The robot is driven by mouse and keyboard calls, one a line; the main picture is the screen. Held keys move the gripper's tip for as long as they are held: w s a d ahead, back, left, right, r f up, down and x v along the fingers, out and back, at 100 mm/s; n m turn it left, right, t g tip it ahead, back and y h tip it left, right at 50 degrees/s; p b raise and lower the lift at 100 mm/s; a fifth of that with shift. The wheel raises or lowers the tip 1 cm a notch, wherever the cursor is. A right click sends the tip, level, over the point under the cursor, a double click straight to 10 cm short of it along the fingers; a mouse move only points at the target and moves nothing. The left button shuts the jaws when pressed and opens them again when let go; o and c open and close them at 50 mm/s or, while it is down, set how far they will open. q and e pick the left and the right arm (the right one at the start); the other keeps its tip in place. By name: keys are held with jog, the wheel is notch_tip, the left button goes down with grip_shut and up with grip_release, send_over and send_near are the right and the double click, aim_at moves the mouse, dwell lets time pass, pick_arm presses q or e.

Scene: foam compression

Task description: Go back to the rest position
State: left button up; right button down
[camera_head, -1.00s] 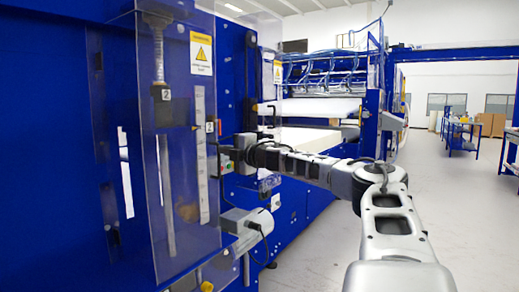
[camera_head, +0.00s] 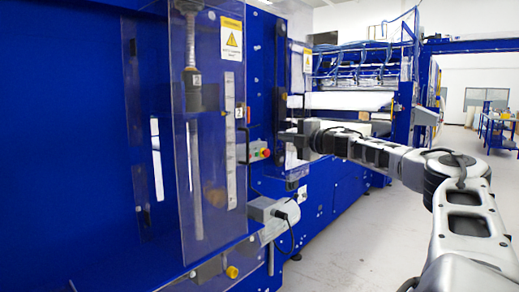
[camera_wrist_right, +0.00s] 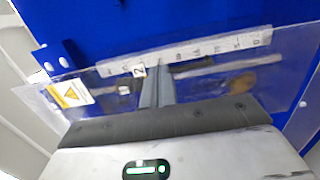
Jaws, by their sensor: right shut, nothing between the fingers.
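My right arm comes in from the right in the head view, and its gripper (camera_head: 284,136) points left towards the blue machine (camera_head: 80,120). The gripper is shut and empty. It appears just right of a small control box with red and green buttons (camera_head: 258,151), with a gap between them in the picture. In the right wrist view the shut fingers (camera_wrist_right: 157,84) point at the machine's clear guard (camera_wrist_right: 215,85) and white ruler scale (camera_wrist_right: 190,52). Whether they touch the guard cannot be told. My left gripper is not in view.
The clear guard (camera_head: 207,150) with a yellow warning label (camera_head: 231,40) covers the near machine face. A grey motor housing (camera_head: 273,209) sticks out below the control box. White foam sheets (camera_head: 350,101) lie further back. Open floor (camera_head: 365,235) lies right of the machine.

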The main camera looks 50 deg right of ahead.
jog(key=shift+f, duration=0.1)
